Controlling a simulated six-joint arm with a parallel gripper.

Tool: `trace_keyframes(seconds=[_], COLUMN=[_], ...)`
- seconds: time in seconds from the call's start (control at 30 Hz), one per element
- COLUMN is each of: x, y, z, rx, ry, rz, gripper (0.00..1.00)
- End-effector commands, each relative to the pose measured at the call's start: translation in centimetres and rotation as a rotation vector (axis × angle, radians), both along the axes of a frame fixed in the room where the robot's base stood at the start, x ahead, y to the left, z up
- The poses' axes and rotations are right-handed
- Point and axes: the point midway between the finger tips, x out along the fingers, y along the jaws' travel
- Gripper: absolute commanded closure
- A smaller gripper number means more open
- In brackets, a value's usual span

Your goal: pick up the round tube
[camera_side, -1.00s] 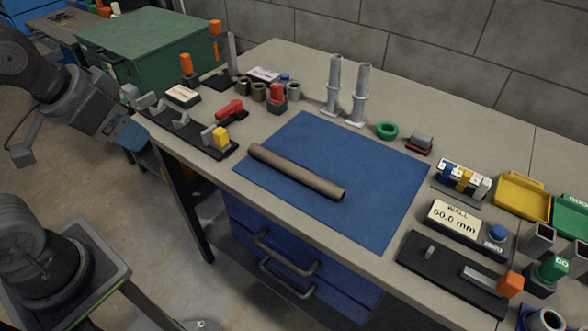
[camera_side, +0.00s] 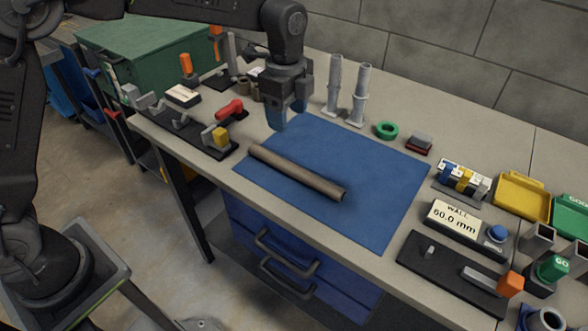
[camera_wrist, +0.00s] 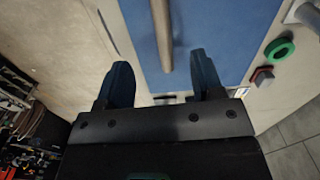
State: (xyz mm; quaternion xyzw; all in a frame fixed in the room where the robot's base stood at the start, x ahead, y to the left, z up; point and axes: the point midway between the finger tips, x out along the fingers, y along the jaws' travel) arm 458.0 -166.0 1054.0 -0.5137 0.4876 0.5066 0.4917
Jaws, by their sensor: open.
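The round tube (camera_side: 297,172) is a long brown-grey cylinder lying on the blue mat (camera_side: 375,200), slanting from upper left to lower right in the side view. In the wrist view the tube (camera_wrist: 162,30) runs down from the top edge, and its near end shows between and beyond the fingertips. My gripper (camera_side: 287,122) hangs fingers-down above the back left part of the mat, behind and above the tube, apart from it. In the wrist view its two dark blue fingers (camera_wrist: 160,72) are spread with nothing between them.
Two upright grey posts (camera_side: 359,95) stand just right of my gripper, with a green ring (camera_side: 387,130) beyond. A black rack with a yellow block (camera_side: 221,136) and a red part (camera_side: 229,108) lie left of the mat. The mat right of the tube is clear.

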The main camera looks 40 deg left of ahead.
Motion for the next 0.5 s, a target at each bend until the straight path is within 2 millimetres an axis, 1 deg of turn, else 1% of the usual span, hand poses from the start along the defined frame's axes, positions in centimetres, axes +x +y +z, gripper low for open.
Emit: trace_keyframes(seconds=[0.03, 0.17, 0.27, 0.4, 0.5], x=[0.3, 0.5, 0.4, 0.4, 0.4], y=[-0.3, -0.5, -0.5, -0.4, -0.4], z=[-0.5, -1.8, -3.5, -6.3, -7.9], rx=[0.002, 0.004, 0.004, 0.004, 0.004], ry=[0.007, 0.016, 0.016, 0.016, 0.016], rz=[-0.024, -0.046, -0.045, -0.043, -0.042], gripper=[0.39, 0.39, 0.39, 0.39, 0.39])
